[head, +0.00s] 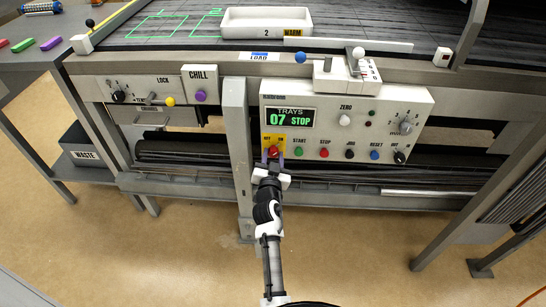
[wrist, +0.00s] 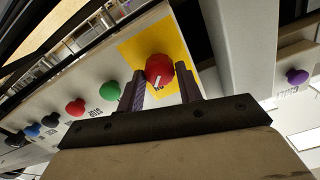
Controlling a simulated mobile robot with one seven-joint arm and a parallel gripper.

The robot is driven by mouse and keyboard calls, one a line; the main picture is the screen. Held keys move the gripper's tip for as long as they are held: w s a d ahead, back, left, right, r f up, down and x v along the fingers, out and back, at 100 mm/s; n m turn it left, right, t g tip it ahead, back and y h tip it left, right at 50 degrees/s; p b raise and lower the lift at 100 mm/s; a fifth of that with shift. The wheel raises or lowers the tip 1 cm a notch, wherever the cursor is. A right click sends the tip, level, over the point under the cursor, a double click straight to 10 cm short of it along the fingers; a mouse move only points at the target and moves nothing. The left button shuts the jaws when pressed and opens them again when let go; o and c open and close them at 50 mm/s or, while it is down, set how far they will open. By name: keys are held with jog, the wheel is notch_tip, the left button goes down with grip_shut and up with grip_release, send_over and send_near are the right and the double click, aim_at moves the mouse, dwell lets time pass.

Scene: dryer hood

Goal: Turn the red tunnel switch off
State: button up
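The red tunnel switch (head: 274,151) is a round red knob on a yellow plate (head: 266,139) at the lower left of the white control panel (head: 350,107). OFF is printed at the plate's upper left and ON at its upper right. In the wrist view the red knob (wrist: 159,69) has a white mark on its face, and the yellow plate (wrist: 133,48) is behind it. My gripper (head: 272,157) is at the knob. In the wrist view its two fingers (wrist: 161,88) are apart, one on each side of the knob's lower part. I cannot tell whether they touch it.
A green START button (head: 298,151) and red STOP button (head: 324,153) sit to the right, with other knobs beyond. A grey post (head: 237,150) stands close on the left. The panel display (head: 288,118) reads TRAYS 07 STOP. A purple CHILL knob (head: 200,96) is further left.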

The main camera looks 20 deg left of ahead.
jog(key=c, duration=0.5)
jog(key=shift+n, duration=0.3)
jog(key=n, duration=0.7)
jog(key=n+p, duration=0.1)
jog(key=n, duration=0.4)
jog(key=shift+a, duration=0.1)
jog(key=n+p, duration=0.1)
jog(key=n, duration=0.4)
jog(key=shift+n, duration=0.3)
